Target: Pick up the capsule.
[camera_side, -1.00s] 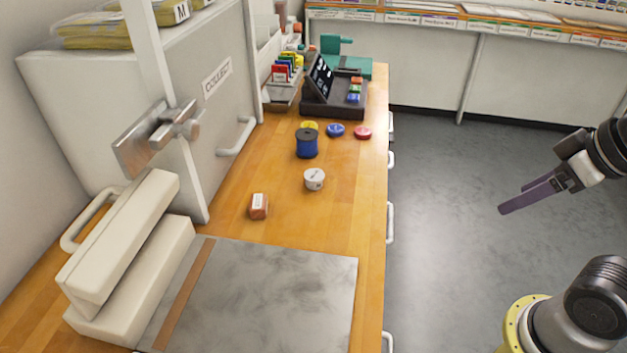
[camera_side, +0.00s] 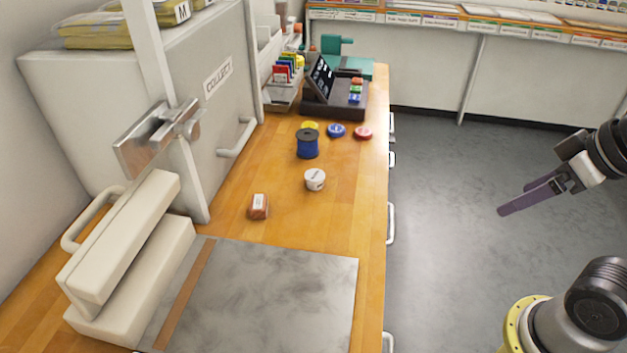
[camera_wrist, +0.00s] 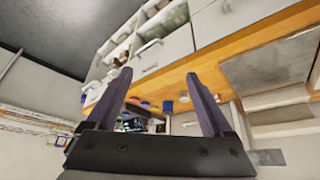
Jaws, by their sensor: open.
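A small white round tub (camera_side: 315,179) with a marked lid stands on the wooden counter, and it is the likeliest capsule, though I cannot tell for sure. A small red-brown block (camera_side: 259,206) with a white label lies to its left and nearer. A blue spool (camera_side: 307,146) with a dark top stands behind the tub. My gripper (camera_side: 502,211) hangs above the grey floor, right of the counter and well apart from these things. In the wrist view my gripper (camera_wrist: 158,74) shows two purple fingers spread, with nothing between them.
Yellow (camera_side: 310,126), blue (camera_side: 336,130) and red (camera_side: 363,133) discs lie behind the spool. A dark terminal (camera_side: 335,108) stands farther back. A grey mat (camera_side: 275,295) and a cream press-like device (camera_side: 125,240) are at the front. A white cabinet (camera_side: 120,110) lines the left.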

